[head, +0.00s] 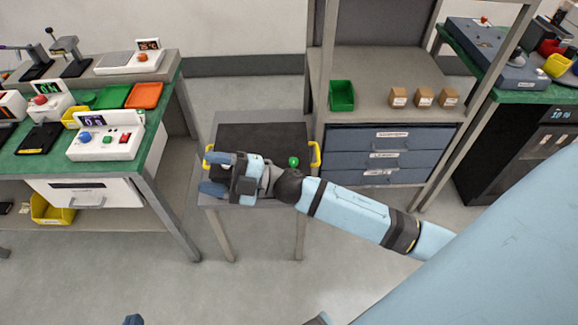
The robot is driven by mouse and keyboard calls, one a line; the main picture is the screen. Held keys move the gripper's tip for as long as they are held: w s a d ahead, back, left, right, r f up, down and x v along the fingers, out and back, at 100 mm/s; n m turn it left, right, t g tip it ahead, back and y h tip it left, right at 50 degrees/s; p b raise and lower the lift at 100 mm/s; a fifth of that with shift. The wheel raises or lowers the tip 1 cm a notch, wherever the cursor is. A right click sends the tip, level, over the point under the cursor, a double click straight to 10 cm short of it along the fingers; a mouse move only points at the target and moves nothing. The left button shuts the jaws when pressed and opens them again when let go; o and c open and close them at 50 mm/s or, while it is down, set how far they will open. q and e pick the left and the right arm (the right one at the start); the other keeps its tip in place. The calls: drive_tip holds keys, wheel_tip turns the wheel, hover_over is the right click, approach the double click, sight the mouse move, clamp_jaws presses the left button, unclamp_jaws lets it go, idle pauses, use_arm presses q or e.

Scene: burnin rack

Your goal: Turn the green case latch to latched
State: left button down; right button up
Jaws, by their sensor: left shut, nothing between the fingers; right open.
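A black case (262,137) with yellow handles at its left and right ends lies on a small grey table. A round green latch knob (293,161) shows near its front right; I cannot tell its turn position. My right gripper (209,176), on the arm from the right, is open over the case's front left corner, left of the green knob. A small pale spot shows by its fingers, too hidden to name. The gripper and forearm hide part of the case's front. My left gripper (133,320) barely shows at the bottom edge, shut and away from the case.
A green-topped bench (154,130) with instruments and trays stands at left. A grey rack (392,121) with a green bin (341,96), three small boxes and blue drawers (391,157) stands close right of the small table (208,201). Floor in front is clear.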

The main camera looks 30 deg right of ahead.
wheel_tip(320, 180, down, 3)
drive_tip(key=a+n+g+b, duration=0.1)
drive_tip(key=n+g+b, duration=0.4)
drive_tip(key=n+g, duration=0.55)
drive_tip(key=n+h+b, duration=0.5)
drive_tip(key=h+b, duration=1)
drive_tip(key=h, duration=0.4)
approach(294, 160)
drive_tip(key=f, duration=0.1)
drive_tip(key=f+b, duration=0.1)
drive_tip(key=shift+w+f+g+b, duration=0.3)
drive_tip(key=shift+f+g, duration=0.05)
wheel_tip(294, 160, down, 6)
drive_tip(key=shift+f+b, duration=0.25)
drive_tip(key=shift+b, duration=0.6)
use_arm(q)
drive_tip(key=d+f+t+h, duration=0.3)
drive_tip(key=d+f+h, duration=0.1)
drive_tip(key=shift+w+d+f+t+h, duration=0.25)
drive_tip(key=shift+d+f+t+h, duration=0.05)
drive_tip(key=shift+d+f, duration=0.1)
drive_tip(key=shift+r, duration=0.1)
use_arm(e)
drive_tip(key=c, duration=0.9)
